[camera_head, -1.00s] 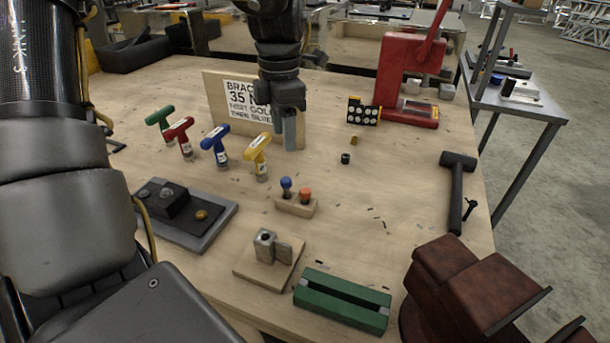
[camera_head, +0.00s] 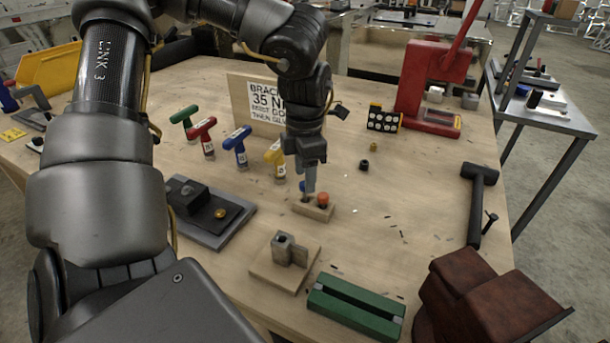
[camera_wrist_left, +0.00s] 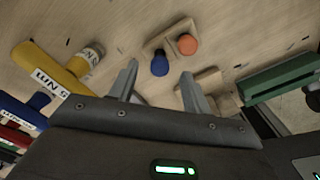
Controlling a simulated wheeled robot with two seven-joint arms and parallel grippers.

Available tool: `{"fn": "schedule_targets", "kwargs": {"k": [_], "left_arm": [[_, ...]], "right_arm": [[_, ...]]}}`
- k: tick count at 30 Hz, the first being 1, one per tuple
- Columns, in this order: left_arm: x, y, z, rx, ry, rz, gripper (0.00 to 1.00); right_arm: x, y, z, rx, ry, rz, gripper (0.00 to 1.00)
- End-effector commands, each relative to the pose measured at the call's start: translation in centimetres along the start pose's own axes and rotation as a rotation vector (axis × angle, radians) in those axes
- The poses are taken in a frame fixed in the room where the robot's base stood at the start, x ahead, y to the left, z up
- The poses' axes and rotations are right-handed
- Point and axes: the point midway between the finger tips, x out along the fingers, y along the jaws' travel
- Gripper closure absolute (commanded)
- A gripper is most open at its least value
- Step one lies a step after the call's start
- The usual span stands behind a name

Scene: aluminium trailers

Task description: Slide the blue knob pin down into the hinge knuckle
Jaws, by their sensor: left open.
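The blue knob pin stands in a small wooden holder (camera_head: 318,213), beside an orange knob pin (camera_head: 323,199). Its blue knob (camera_wrist_left: 160,65) shows clearly in the left wrist view, with the orange knob (camera_wrist_left: 187,44) next to it. My left gripper (camera_head: 308,187) points down over the holder, open and empty. In the wrist view its fingers (camera_wrist_left: 160,82) lie on either side of the blue knob's line, apart from it. They mostly hide the knob in the head view. The grey metal hinge knuckle (camera_head: 284,246) with an open top stands on a wooden plate (camera_head: 268,273). My right gripper is out of view.
T-handled tools, including a yellow one (camera_head: 276,155), stand left of the holder. A green block (camera_head: 356,307) lies right of the hinge plate. A dark fixture (camera_head: 205,205) is at left, a hammer (camera_head: 478,190) at right. A sign board (camera_head: 240,95) stands behind.

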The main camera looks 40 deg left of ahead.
Motion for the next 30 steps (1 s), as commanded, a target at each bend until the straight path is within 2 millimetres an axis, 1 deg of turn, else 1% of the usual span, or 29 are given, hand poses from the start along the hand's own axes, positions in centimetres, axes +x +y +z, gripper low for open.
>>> {"fn": "schedule_targets", "kwargs": {"k": [1, 4, 8, 12, 23, 30], "left_arm": [[0.7, 0.0, 0.0, -0.001, 0.002, -0.002, 0.52], [1.5, 0.1, 0.0, -0.002, 0.001, 0.0, 0.52], [1.8, 0.1, 0.0, -0.002, -0.001, 0.002, 0.52], [1.8, 0.1, 0.0, -0.002, -0.001, 0.002, 0.52], [1.7, 0.1, 0.0, -0.002, -0.001, 0.002, 0.99], [1.6, 0.1, 0.0, -0.002, -0.002, 0.002, 1.0]], "right_arm": [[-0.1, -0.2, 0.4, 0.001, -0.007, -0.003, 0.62], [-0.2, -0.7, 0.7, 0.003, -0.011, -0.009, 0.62], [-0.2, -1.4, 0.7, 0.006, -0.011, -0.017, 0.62], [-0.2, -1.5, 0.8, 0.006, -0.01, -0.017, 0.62], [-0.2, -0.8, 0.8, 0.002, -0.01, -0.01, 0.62], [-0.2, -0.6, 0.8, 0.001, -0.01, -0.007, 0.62]]}}
